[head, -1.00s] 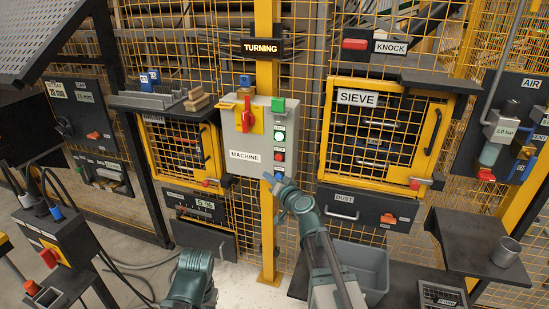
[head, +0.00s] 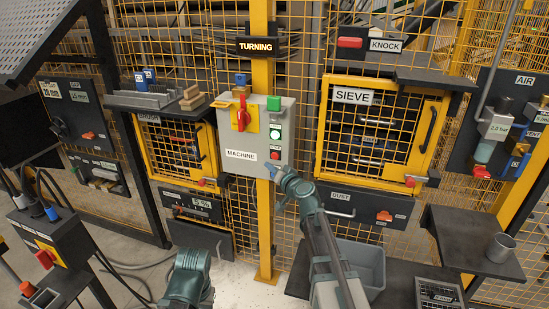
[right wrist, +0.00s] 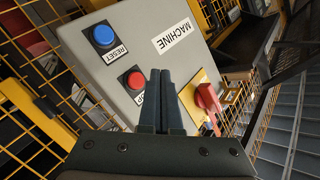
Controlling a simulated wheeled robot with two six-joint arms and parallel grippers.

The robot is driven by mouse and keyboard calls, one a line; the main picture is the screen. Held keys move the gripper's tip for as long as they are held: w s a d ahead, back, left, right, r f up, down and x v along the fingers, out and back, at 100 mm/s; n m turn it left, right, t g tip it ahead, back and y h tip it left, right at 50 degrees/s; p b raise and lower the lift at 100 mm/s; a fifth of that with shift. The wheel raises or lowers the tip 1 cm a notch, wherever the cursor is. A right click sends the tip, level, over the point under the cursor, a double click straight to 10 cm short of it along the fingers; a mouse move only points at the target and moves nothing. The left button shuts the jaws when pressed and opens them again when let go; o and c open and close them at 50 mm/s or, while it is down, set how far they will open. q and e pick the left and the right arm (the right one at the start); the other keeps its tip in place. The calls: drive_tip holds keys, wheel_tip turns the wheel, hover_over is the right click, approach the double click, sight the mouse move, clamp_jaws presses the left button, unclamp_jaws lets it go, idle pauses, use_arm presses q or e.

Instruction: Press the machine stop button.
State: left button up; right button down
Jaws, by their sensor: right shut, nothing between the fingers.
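The grey machine box (head: 245,133) is on the yellow post in the head view. Its red stop button (head: 275,155) is below a lit green button (head: 275,134). My right gripper (head: 270,170) is just below the stop button and covers the lower right corner of the box. In the right wrist view the shut, empty fingers (right wrist: 161,75) are beside the stop button (right wrist: 134,80) and partly hide its label. The blue reset button (right wrist: 103,35) is up and to the left. Contact with the box cannot be told. My left gripper is out of view.
A red rotary handle (right wrist: 207,97) on a yellow plate is right of the fingers in the wrist view. A lit sign (head: 258,46) reads TURNING. The sieve cabinet (head: 375,130) is right of the box, and yellow mesh surrounds it.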

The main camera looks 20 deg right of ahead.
sight(271, 156)
drive_tip(key=shift+w+d, duration=0.5)
drive_tip(key=shift+w, duration=0.25)
drive_tip(key=shift+w+d, duration=0.5)
drive_tip(key=shift+w, duration=0.2)
drive_tip(key=shift+w, duration=0.1)
idle(0.9)
drive_tip(key=shift+w+d, duration=0.2)
drive_tip(key=shift+w, duration=0.05)
drive_tip(key=shift+w+d, duration=0.25)
drive_tip(key=shift+w, duration=0.1)
idle(0.9)
drive_tip(key=shift+s, duration=0.1)
drive_tip(key=shift+s+a, duration=0.45)
drive_tip(key=shift+s, duration=0.15)
drive_tip(key=s+a, duration=0.2)
drive_tip(key=s, duration=0.2)
drive_tip(key=shift+s+a, duration=0.1)
drive_tip(key=shift+a, duration=0.3)
